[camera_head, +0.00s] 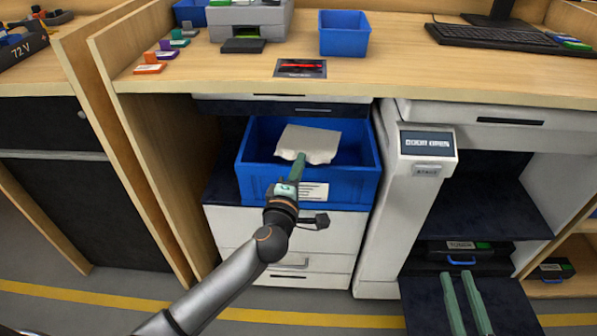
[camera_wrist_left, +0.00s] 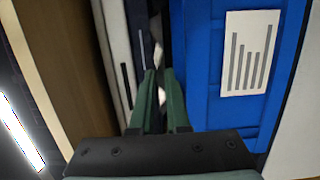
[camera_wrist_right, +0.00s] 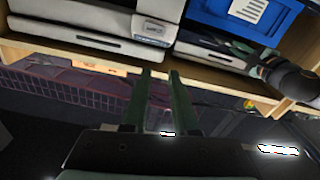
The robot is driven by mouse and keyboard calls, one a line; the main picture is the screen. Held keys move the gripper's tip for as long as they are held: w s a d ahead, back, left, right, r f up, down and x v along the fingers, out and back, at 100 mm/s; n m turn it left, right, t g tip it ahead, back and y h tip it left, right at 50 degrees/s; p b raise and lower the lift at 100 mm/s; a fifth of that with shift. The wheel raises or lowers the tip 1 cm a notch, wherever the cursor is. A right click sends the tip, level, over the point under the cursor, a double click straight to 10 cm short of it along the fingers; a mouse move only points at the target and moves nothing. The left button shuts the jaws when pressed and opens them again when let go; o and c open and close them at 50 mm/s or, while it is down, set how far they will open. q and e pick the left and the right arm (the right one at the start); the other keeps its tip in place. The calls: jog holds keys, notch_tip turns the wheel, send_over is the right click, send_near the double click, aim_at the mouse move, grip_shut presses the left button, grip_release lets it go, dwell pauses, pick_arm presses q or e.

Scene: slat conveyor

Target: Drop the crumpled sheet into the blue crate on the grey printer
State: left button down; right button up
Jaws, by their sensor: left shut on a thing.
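The crumpled sheet (camera_head: 310,141) is off-white and creased, and shows over the open top of the blue crate (camera_head: 258,182). My left gripper (camera_head: 300,162) is shut on the sheet's near edge. In the left wrist view its fingers (camera_wrist_left: 160,82) come together, with small white bits of the sheet beside them. Whether the sheet touches the crate's inside I cannot tell. The crate stands on the grey printer (camera_head: 240,222), under the desk. It also shows in the left wrist view (camera_wrist_left: 205,90). My right gripper (camera_head: 465,303) is open and empty at the lower right; its fingers are apart in the right wrist view (camera_wrist_right: 162,75).
The desk top (camera_head: 430,65) overhangs the crate's back. A smaller blue bin (camera_head: 344,42) and a grey machine (camera_head: 248,20) stand on it. A white column with a label (camera_head: 425,143) is close at the crate's right, a wooden panel (camera_head: 165,160) at its left.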

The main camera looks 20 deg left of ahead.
pick_arm(q)
jog(key=w, duration=0.1)
jog(key=w+a, duration=0.1)
jog(key=w, duration=0.1)
jog(key=shift+w+f, duration=0.15)
jog(key=shift+f, duration=0.05)
jog(key=shift+w+a, duration=0.1)
jog(key=shift+w, duration=0.4)
jog(key=shift+w+a, duration=0.1)
jog(key=shift+w, duration=0.15)
pick_arm(e)
jog(key=shift+a+r+t, duration=0.1)
jog(key=shift+r+t, duration=0.2)
jog(key=shift+r, duration=0.5)
jog(key=shift+y, duration=0.3)
pick_arm(q)
jog(key=c, duration=0.8)
grip_release()
jog(key=shift+f, duration=0.1)
pick_arm(e)
jog(key=shift+f, duration=0.25)
pick_arm(q)
jog(key=shift+f, duration=0.1)
jog(key=shift+s, duration=0.2)
pick_arm(e)
jog(key=shift+r, duration=0.15)
